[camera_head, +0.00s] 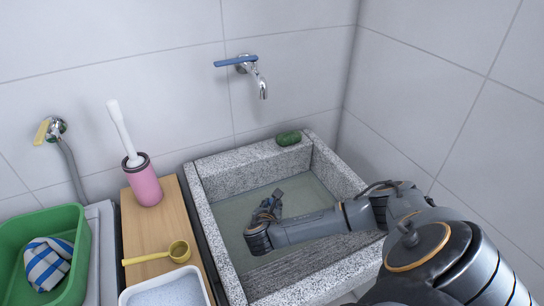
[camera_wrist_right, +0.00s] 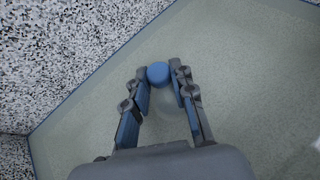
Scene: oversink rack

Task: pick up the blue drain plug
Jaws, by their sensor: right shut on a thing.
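The blue drain plug (camera_wrist_right: 158,73) shows in the right wrist view as a small round blue piece between the fingertips of my right gripper (camera_wrist_right: 158,80). My right gripper is shut on it, with a finger on each side. In the head view my right gripper (camera_head: 268,206) reaches down into the granite sink (camera_head: 205,215), over its pale greenish basin. The plug is hidden there behind the gripper and wrist. I cannot tell whether the plug is raised off the sink floor. My left gripper is not in view.
A green scrubber (camera_head: 288,138) lies on the sink's back rim. A blue-handled tap (camera_head: 245,65) is above. To the left, a wooden board (camera_head: 153,232) holds a pink brush holder (camera_head: 145,185) and yellow scoop (camera_head: 160,254). A white tray (camera_head: 168,290) and green tub (camera_head: 72,222) stand nearby.

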